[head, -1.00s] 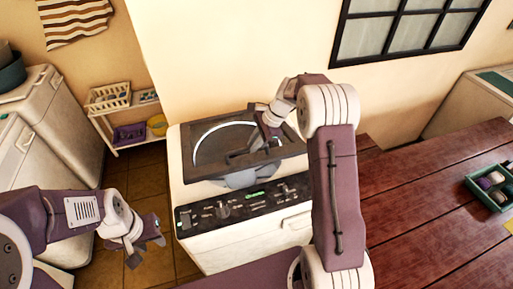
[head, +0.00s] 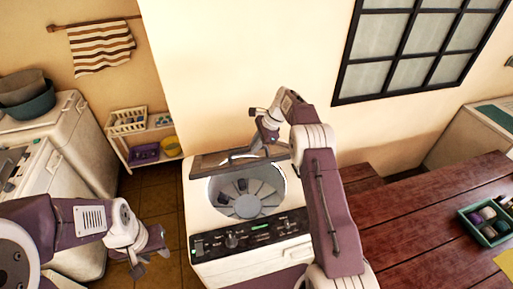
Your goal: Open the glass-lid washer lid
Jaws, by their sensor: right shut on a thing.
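The glass-lid washer (head: 204,222) stands in the middle, with a black control panel (head: 250,234) along its front. Its dark-framed lid (head: 212,161) is raised at the back and seen nearly edge-on. The round grey drum (head: 247,203) is open to view below it. My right gripper (head: 264,143) is shut on the lid, above the back of the drum; the exact contact is hard to make out. My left gripper (head: 152,259) is open and empty, low at the left, apart from the washer.
White machines (head: 68,155) line the left side, one bearing tubs (head: 30,98). A small shelf (head: 137,140) with baskets stands behind. A red wooden table (head: 410,215) with a green tray (head: 486,239) fills the right. A wall rises close behind the washer.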

